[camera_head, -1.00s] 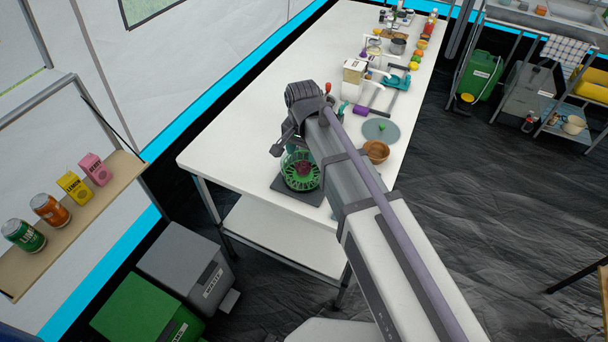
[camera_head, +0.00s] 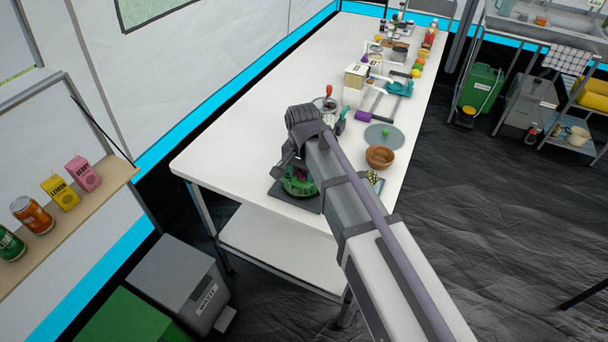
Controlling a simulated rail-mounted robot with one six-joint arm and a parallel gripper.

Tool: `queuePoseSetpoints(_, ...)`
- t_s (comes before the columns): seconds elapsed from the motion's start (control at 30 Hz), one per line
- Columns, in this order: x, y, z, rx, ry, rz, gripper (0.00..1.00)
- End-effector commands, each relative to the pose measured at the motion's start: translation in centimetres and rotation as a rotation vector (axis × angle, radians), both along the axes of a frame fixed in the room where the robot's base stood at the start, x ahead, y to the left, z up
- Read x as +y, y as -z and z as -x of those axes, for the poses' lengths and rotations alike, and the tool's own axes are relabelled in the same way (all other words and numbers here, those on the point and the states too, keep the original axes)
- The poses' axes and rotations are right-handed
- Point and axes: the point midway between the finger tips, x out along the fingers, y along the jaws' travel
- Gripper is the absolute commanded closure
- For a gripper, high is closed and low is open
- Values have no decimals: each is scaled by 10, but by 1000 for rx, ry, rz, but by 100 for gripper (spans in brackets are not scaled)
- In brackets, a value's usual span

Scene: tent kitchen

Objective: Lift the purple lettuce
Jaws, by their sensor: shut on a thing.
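A green slotted bowl (camera_head: 299,188) stands on a dark square mat (camera_head: 310,204) at the near end of the white table. A small purple patch, which looks like the purple lettuce (camera_head: 301,175), shows at the bowl, partly covered by my arm. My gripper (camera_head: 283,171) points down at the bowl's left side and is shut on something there. The fingertips and what they hold are mostly hidden, but the purple lettuce is the likely thing. I cannot tell whether it is clear of the bowl.
The white table (camera_head: 235,140) has free room to the left of my arm. A brown bowl (camera_head: 379,157), a grey round board (camera_head: 382,136) and a jar with a red-handled tool (camera_head: 327,104) stand beyond my arm. A shelf (camera_head: 75,225) with cans and cartons is at left.

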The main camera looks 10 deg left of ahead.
Motion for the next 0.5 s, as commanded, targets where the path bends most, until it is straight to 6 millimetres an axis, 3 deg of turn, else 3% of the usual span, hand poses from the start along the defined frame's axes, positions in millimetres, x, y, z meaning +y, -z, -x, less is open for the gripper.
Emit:
queuePoseSetpoints(0.17, 0, -3, 0, 0, 0, 0, 70)
queuePoseSetpoints(0.5, 0, -49, 0, 0, 0, 0, 70)
